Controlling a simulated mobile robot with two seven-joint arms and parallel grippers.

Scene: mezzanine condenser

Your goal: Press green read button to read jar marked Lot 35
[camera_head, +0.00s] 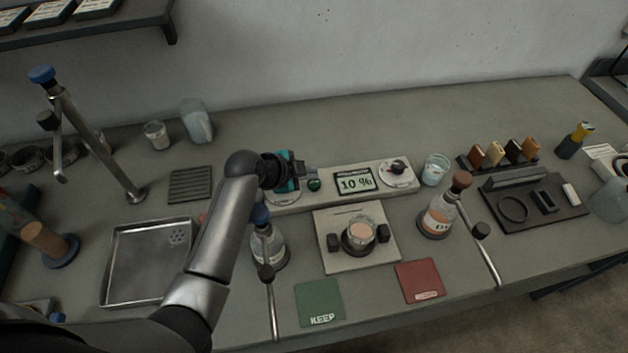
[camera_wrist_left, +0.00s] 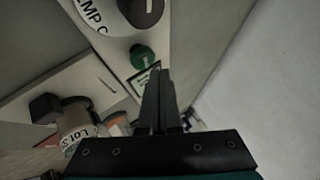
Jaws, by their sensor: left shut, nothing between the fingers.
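The green read button (camera_head: 314,184) sits on the light-grey instrument panel, left of the display (camera_head: 355,181), which shows "10 %". It is also in the left wrist view (camera_wrist_left: 142,57), just beyond the fingertips. My left gripper (camera_head: 310,170) is shut and empty, its tips close to the button; I cannot tell whether they touch it. A jar with pinkish contents (camera_head: 361,232) sits between black clamps on the pale plate in front of the panel. Its label partly shows "LOT 3" in the left wrist view (camera_wrist_left: 78,136). My right gripper is not in view.
A round dial (camera_head: 396,173) is right of the display. A blue-capped bottle (camera_head: 268,247) and a brown-capped bottle (camera_head: 437,217) flank the plate. A green KEEP mat (camera_head: 319,302) and a red mat (camera_head: 420,282) lie in front. A metal tray (camera_head: 148,264) is at left.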

